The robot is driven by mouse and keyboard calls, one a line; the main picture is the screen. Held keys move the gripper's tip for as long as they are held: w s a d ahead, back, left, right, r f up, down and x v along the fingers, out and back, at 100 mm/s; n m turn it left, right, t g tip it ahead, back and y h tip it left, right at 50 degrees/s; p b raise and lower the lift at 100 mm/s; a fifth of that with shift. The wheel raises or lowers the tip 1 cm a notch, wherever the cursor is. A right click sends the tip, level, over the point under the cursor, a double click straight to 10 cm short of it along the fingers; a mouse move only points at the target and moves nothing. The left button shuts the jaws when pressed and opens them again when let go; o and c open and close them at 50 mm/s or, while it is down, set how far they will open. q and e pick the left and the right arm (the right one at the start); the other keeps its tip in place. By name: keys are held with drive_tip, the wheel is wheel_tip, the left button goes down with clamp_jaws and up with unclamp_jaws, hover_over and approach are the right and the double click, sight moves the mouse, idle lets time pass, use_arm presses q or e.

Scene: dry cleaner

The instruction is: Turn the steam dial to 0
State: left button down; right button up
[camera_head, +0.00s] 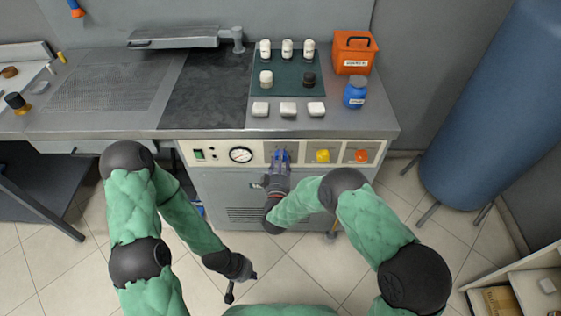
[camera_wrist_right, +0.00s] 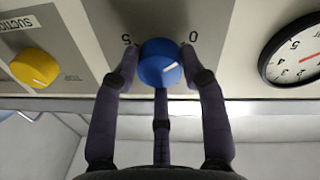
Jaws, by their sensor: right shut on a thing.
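The blue steam dial (camera_wrist_right: 160,63) is on the machine's front panel, between printed marks 5 at left and 0 at right in the right wrist view. Its white line points right and slightly up, toward the 0 side. My right gripper (camera_wrist_right: 162,85) is shut on the dial, with a finger on each side and a third below. In the head view my right gripper (camera_head: 281,160) covers most of the dial. My left gripper (camera_head: 236,284) hangs low over the floor, away from the panel; its fingers are too small to judge.
A round gauge (camera_head: 241,155) is left of the dial. A yellow dial (camera_head: 323,156) and an orange dial (camera_head: 361,156) are to its right. Above, the worktop holds white-capped bottles, an orange box (camera_head: 354,53) and a blue jar (camera_head: 356,93). A blue cylinder (camera_head: 500,110) stands at right.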

drive_tip(key=o, duration=1.2)
drive_tip(key=shift+f, duration=0.1)
drive_tip(key=shift+c, duration=0.2)
drive_tip(key=s, duration=1.2)
drive_tip(key=shift+a, duration=0.45)
drive_tip(key=shift+f, duration=0.15)
